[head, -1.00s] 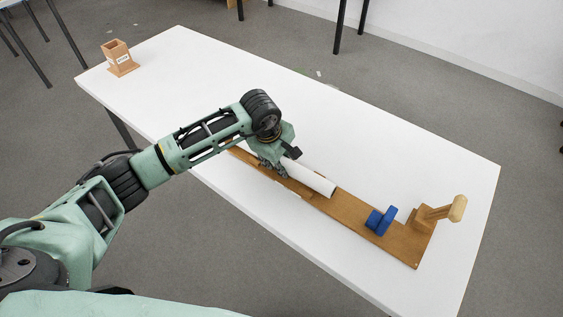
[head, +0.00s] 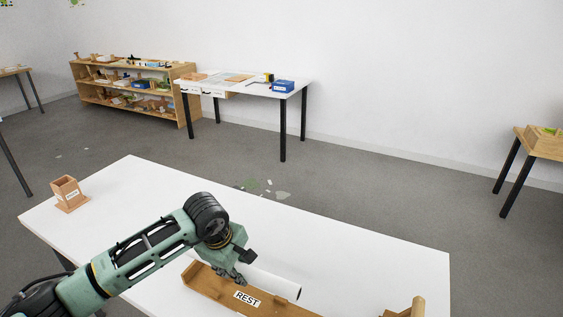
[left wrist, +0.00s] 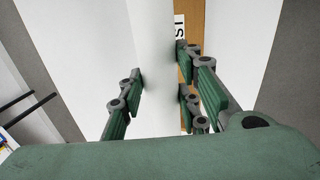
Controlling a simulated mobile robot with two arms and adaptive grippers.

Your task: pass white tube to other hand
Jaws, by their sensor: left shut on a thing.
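A white tube (head: 277,283) lies slanted along the wooden board labelled REST (head: 219,292). My left gripper (head: 233,277) is shut on the tube near its left end in the head view. In the left wrist view, the fingers of my left gripper (left wrist: 163,95) stand on both sides of the white tube (left wrist: 155,45), with the board (left wrist: 185,62) beside it. I cannot tell whether the tube is clear of the board. My right gripper is in neither view.
The white table (head: 135,215) is clear behind the tube. A small wooden box (head: 67,191) stands at its far left corner. A wooden peg (head: 418,306) shows at the bottom right. A shelf (head: 188,98) and another table (head: 244,89) stand by the wall.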

